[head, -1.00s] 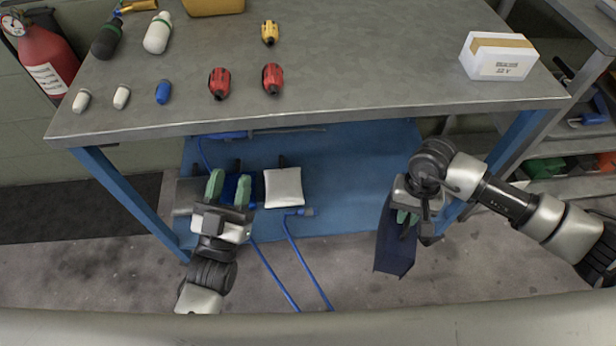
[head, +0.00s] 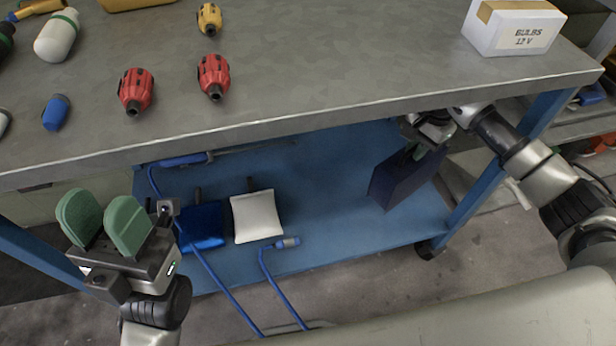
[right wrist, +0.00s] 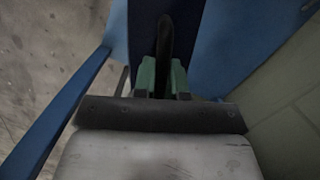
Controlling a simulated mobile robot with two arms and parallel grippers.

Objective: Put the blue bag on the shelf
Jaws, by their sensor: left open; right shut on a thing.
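The dark blue bag (head: 398,180) hangs upright below my right gripper (head: 422,148), over the right part of the blue lower shelf (head: 330,190) under the workbench. I cannot tell whether its bottom touches the shelf. In the right wrist view, the green fingers of my right gripper (right wrist: 163,78) are shut on the bag's dark handle (right wrist: 164,40), with the bag (right wrist: 185,25) behind it. My left gripper (head: 103,222) is open and empty, left of the shelf, green pads apart.
A bright blue pouch (head: 203,226) and a white pouch (head: 257,216) lie on the shelf's left half. Blue cables (head: 275,280) hang over its front edge. The grey worktop (head: 330,60) overhangs it, with a blue leg (head: 480,190) at right. The shelf's middle is clear.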

